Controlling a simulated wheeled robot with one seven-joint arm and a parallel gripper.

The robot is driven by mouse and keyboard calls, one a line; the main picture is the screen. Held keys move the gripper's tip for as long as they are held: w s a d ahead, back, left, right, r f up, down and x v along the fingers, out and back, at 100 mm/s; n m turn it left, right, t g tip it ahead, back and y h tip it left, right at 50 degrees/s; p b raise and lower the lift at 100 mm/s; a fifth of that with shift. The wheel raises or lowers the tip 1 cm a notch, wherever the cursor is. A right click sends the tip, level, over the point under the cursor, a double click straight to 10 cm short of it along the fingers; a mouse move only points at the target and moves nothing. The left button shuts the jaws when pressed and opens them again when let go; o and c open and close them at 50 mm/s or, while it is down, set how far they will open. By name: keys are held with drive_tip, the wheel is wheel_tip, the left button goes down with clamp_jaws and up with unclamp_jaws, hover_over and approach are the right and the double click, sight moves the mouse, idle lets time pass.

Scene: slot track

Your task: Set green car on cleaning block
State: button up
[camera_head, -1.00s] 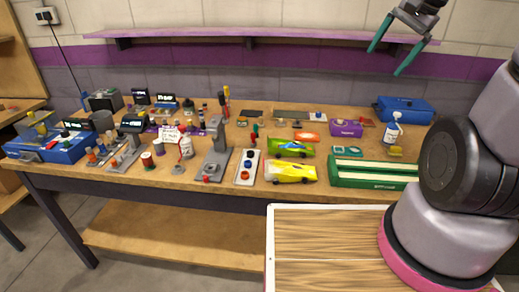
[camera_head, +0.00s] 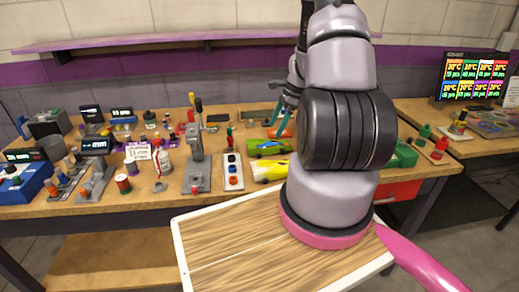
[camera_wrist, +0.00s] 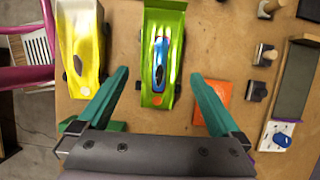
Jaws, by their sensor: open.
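The green car (camera_head: 268,147) stands on the workbench behind the yellow car (camera_head: 268,170). In the wrist view the green car (camera_wrist: 176,60) points up the picture and has a blue piece on its top. My gripper (camera_wrist: 160,76) is open and empty. Its teal fingers lie to either side of the car's near end in that view; I cannot tell the height gap. In the head view my gripper (camera_head: 281,116) is over the bench near the green car. A flat orange block (camera_wrist: 212,105) lies right of the car; I cannot tell if it is the cleaning block.
The yellow car (camera_wrist: 82,45) is close on the left in the wrist view. Small grey clamps (camera_wrist: 259,90) and a dark slab (camera_wrist: 293,83) lie to the right. A grey stand (camera_head: 196,160) and a button panel (camera_head: 233,172) stand left of the cars. My arm hides part of the bench.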

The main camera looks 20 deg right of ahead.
sight(269, 141)
drive_tip(key=x, duration=0.8)
drive_tip(key=shift+w+a+f, duration=0.1)
drive_tip(key=shift+a+f, duration=0.05)
drive_tip(key=shift+f, duration=0.15)
drive_tip(key=c, duration=1.3)
